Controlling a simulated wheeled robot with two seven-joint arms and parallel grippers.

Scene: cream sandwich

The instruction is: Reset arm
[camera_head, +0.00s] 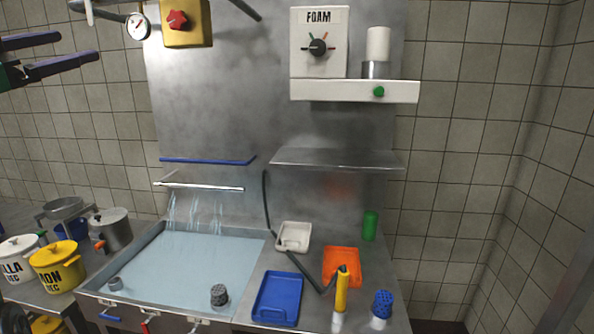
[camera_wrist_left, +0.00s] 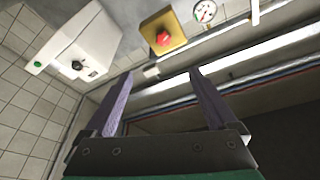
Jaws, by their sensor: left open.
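My left gripper (camera_head: 62,54) is raised at the upper left of the head view. Its two purple fingers are apart with nothing between them. In the left wrist view the open fingers (camera_wrist_left: 160,95) point up toward the wall, below a yellow box with a red knob (camera_wrist_left: 163,36). That yellow box also shows in the head view (camera_head: 198,30), to the right of the gripper and apart from it. My right gripper is in neither view.
A water-filled sink (camera_head: 180,268) lies below. The counter to its right holds a blue tray (camera_head: 277,298), an orange tray (camera_head: 341,266) and a white tray (camera_head: 293,236). Labelled pots (camera_head: 57,266) stand at left. A FOAM box (camera_head: 319,42) and a metal shelf (camera_head: 337,159) project from the wall.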

